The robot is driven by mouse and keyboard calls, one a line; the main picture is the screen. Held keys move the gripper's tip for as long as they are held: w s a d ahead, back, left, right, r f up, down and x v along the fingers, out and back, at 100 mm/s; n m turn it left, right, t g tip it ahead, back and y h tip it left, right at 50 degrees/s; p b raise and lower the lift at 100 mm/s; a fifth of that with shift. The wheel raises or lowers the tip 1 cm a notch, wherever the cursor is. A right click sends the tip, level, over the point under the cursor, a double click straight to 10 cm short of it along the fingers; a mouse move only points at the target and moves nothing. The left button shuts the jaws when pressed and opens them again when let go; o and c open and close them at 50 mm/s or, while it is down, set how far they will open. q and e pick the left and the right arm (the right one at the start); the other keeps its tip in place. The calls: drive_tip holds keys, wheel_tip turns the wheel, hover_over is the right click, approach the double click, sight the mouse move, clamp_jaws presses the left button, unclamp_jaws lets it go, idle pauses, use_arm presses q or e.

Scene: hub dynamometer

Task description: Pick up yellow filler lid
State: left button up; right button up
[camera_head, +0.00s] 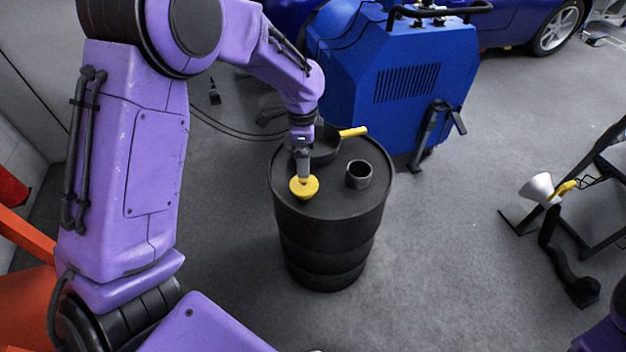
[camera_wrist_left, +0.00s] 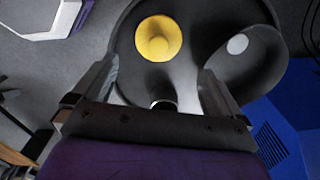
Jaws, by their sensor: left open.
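The yellow filler lid (camera_head: 304,187) lies on top of the black drum (camera_head: 332,208), near its front left edge. It is round with a raised middle, and it also shows in the left wrist view (camera_wrist_left: 158,38). My left gripper (camera_head: 303,172) points down, close over the lid in the head view. In the left wrist view the left gripper's fingers (camera_wrist_left: 159,72) are spread wide with nothing between them, and the lid appears beyond the tips. I cannot tell whether the fingers touch it. My right gripper is not in view.
A dark cup (camera_head: 358,174) stands on the drum right of the lid. A dark funnel-like pan (camera_head: 325,148) with a yellow handle (camera_head: 353,132) sits behind it. A blue machine (camera_head: 395,85) stands behind the drum.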

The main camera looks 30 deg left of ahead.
sight(304, 185)
use_arm(q)
drive_tip(key=f, duration=0.2)
drive_tip(key=s+f, duration=0.1)
drive_tip(key=shift+s+f+b, duration=0.1)
drive_tip(key=shift+f+b, duration=0.2)
drive_tip(key=shift+f, duration=0.1)
drive_tip(key=f, duration=0.2)
drive_tip(key=w+f, duration=0.1)
drive_tip(key=f, duration=0.1)
drive_tip(key=shift+f+b, duration=0.35)
drive_tip(key=shift+b, duration=0.05)
drive_tip(key=shift+s+f, duration=0.1)
drive_tip(key=shift+f, duration=0.3)
drive_tip(key=shift+c, duration=0.3)
drive_tip(key=c, duration=0.8)
